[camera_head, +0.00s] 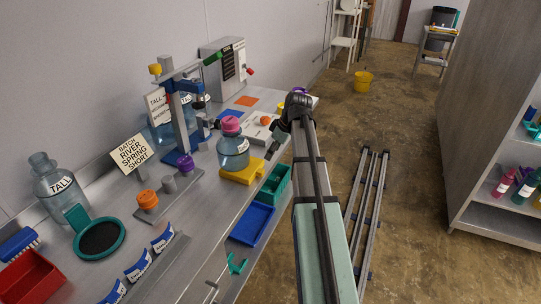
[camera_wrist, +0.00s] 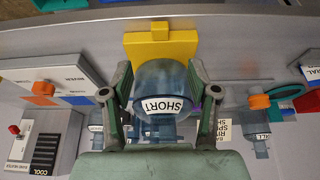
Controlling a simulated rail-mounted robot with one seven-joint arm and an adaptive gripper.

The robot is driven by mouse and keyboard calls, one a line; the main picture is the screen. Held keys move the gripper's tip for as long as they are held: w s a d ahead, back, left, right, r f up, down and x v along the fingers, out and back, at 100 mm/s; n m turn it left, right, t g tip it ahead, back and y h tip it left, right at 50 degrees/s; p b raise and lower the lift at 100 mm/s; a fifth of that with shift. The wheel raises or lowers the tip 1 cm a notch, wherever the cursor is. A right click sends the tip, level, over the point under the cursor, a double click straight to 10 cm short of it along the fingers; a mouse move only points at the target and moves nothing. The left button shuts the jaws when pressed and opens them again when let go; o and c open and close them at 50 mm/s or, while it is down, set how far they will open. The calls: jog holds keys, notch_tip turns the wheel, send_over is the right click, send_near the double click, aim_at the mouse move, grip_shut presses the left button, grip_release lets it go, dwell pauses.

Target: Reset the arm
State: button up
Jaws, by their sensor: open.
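A clear blue jug (camera_head: 233,153) with a pink cap stands upright on a yellow stand (camera_head: 243,176) on the steel bench. In the wrist view the jug (camera_wrist: 160,84) shows its SHORT label, with the yellow stand (camera_wrist: 160,45) above it in the picture. My gripper (camera_wrist: 160,72) is open, its two fingers framing the jug in that view with nothing held. In the head view no finger touches the jug.
A blue tray (camera_head: 252,224) and a green bin (camera_head: 273,184) lie along the bench edge by my arm. A blue post fixture (camera_head: 184,115) stands behind the jug. A TALL jug (camera_head: 55,186) is at left. The floor right of the rails is open up to a shelf (camera_head: 492,222).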

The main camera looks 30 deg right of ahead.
dwell(0.5)
jog(key=s+a+f+m+g, duration=0.1)
jog(key=s+a+f+m, duration=0.4)
jog(key=f, duration=0.6)
jog(key=s+a+f+m+g+h, duration=0.15)
jog(key=s+a+f, duration=0.35)
jog(key=f, duration=0.6)
jog(key=s+a+f+m+g, duration=0.25)
jog(key=s+f, duration=0.45)
jog(key=f, duration=0.4)
jog(key=s+a+f+g, duration=0.1)
jog(key=s+a+f, duration=0.3)
jog(key=s, duration=0.6)
jog(key=s+a+f+n+g, duration=0.1)
jog(key=s+a+f+g, duration=0.1)
jog(key=s+a+f, duration=0.2)
jog(key=s+a+f+g+h+b, duration=0.1)
jog(key=s+a+f, duration=0.3)
jog(key=s, duration=1.4)
notch_tip(320, 180, down, 5)
jog(key=shift+a+r+n+g, duration=0.1)
jog(key=shift+a+n+g, duration=0.25)
jog(key=shift+g, duration=0.35)
